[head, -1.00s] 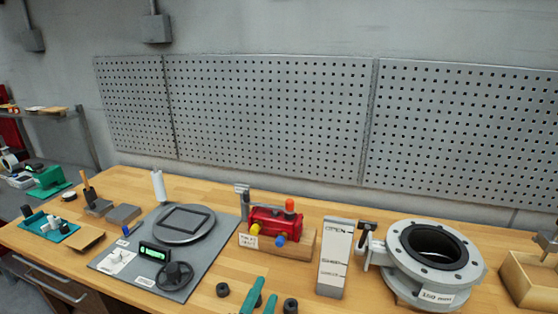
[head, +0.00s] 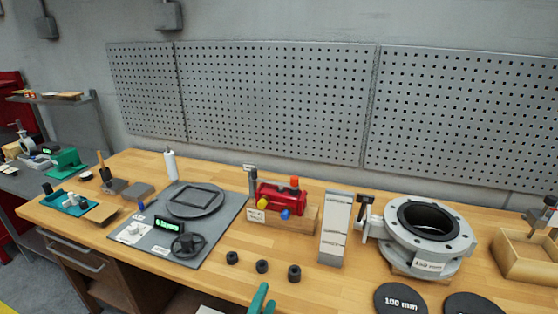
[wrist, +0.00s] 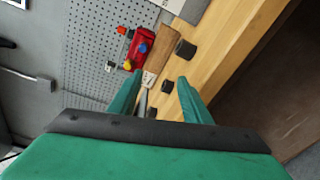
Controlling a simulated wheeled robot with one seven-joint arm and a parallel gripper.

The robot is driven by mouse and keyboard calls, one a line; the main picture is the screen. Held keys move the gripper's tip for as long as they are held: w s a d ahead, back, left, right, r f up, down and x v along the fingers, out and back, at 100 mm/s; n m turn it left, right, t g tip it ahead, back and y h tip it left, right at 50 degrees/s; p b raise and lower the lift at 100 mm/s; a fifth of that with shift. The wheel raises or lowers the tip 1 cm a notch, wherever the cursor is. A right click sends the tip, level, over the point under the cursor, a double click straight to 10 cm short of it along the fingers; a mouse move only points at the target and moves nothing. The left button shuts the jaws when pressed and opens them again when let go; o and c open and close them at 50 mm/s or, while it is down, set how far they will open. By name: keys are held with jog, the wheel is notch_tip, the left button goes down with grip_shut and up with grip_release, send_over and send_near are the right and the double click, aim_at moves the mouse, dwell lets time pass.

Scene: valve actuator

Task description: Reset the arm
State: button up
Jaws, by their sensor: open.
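My green gripper (head: 262,300) shows at the bottom edge of the head view, in front of the bench's front edge. In the wrist view its two fingers (wrist: 158,98) are apart with nothing held between them. The red valve actuator (head: 281,199) sits on a wooden block (head: 290,219) in the middle of the bench, with orange, yellow and blue caps. It also shows beyond the fingers in the wrist view (wrist: 140,48). The grey flanged valve body (head: 424,234) stands to its right.
Several small black cylinders (head: 262,266) stand near the bench's front edge. A grey upright plate (head: 336,229) stands between actuator and valve. A grey mat (head: 205,238) with a round plate and handwheel lies left. Black discs (head: 400,298) lie front right, a wooden box (head: 522,262) at far right.

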jog(key=s+a+f+m+g+y, duration=0.15)
jog(key=s+f+m, duration=0.3)
jog(key=s, duration=0.45)
jog(key=s+a+f+m+t+y, duration=0.1)
jog(key=s+f+m+y, duration=0.1)
jog(key=s+f+m, duration=0.5)
jog(key=s+d+r+m, duration=0.1)
jog(key=s+d+m, duration=0.2)
jog(key=s, duration=0.7)
jog(key=s+d+r+m, duration=0.2)
jog(key=s+d+m, duration=0.1)
jog(key=s, duration=0.8)
jog(key=shift+s+m+g, duration=0.15)
jog(key=shift+m+g, duration=0.3)
jog(key=shift+m, duration=0.1)
jog(key=shift+d+y, duration=0.1)
jog(key=shift+y, duration=0.15)
